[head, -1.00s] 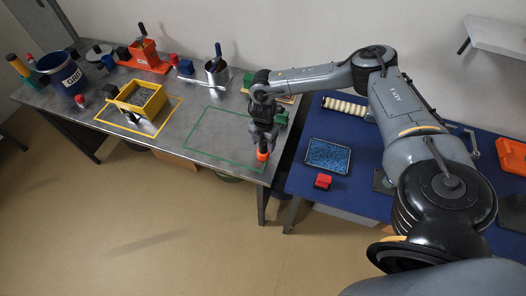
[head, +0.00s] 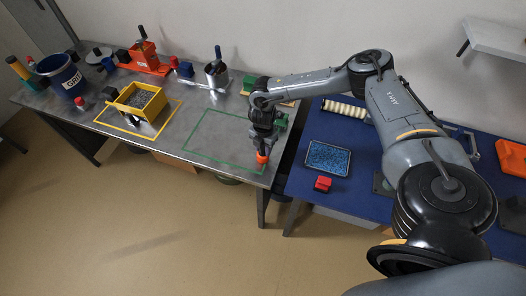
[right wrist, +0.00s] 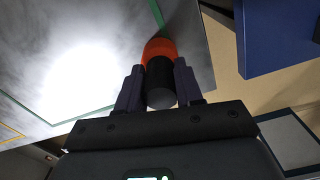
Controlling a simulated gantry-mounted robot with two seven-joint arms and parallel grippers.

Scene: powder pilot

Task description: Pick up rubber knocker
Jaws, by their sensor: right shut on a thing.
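The rubber knocker (head: 262,157) shows its orange head below my right gripper (head: 263,147) in the head view, over the front right corner of the green outline on the steel table. In the right wrist view, the knocker (right wrist: 159,48) has an orange end and a black cylindrical part. The right gripper's dark fingers (right wrist: 157,88) stand on either side of the black part and are shut on it. I cannot tell whether the orange head touches the table. My left gripper is not in view.
The steel table (head: 178,138) holds a yellow bin (head: 139,111), a blue bucket (head: 68,78), an orange stand (head: 148,62) and a metal pot (head: 216,79). The blue table (head: 290,185) at right holds a tray of blue granules (head: 328,157) and a red block (head: 323,184). The green-outlined area is mostly clear.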

